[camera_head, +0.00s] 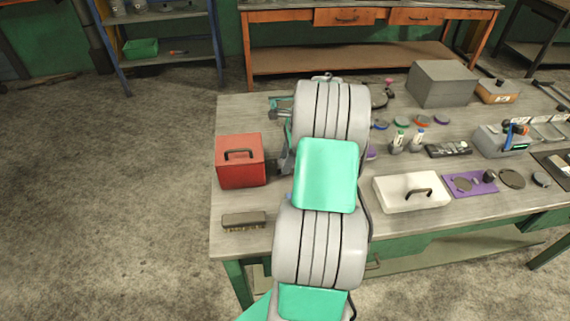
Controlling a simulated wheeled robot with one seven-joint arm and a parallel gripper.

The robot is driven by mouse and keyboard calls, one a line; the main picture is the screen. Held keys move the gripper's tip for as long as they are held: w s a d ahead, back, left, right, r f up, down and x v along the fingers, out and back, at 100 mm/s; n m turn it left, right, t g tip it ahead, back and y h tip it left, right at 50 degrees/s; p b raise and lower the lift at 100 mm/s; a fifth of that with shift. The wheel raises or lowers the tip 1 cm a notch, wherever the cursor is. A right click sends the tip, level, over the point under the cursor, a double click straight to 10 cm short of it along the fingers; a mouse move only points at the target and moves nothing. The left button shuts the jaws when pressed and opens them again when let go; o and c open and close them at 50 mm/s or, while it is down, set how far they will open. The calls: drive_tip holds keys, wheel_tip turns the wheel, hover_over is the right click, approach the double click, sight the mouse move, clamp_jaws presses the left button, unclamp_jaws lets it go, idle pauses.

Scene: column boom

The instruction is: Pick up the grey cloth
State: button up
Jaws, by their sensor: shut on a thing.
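I cannot make out the grey cloth in the head view. My own arm, grey and green, reaches up across the workbench (256,201) and hides a strip of its top. My gripper is not in view, hidden behind the arm links. A partly covered green and dark grey fixture or device shows just left of the arm; I cannot tell what it is.
Left of my arm stand a red box (241,171) with a handle and a brush (244,220). To the right are a white box (399,196), a grey box (441,84), a purple mat (461,193) and small parts. Open floor (110,200) lies left.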

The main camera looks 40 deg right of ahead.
sight(282, 164)
drive_tip(key=shift+r, duration=0.5)
drive_tip(key=v, duration=0.3)
drive_tip(key=shift+a, duration=0.4)
drive_tip(key=s+a+r, duration=0.4)
drive_tip(key=s+r, duration=0.5)
drive_tip(key=s, duration=0.3)
drive_tip(key=shift+s+a, duration=0.2)
drive_tip(key=shift+s, duration=0.2)
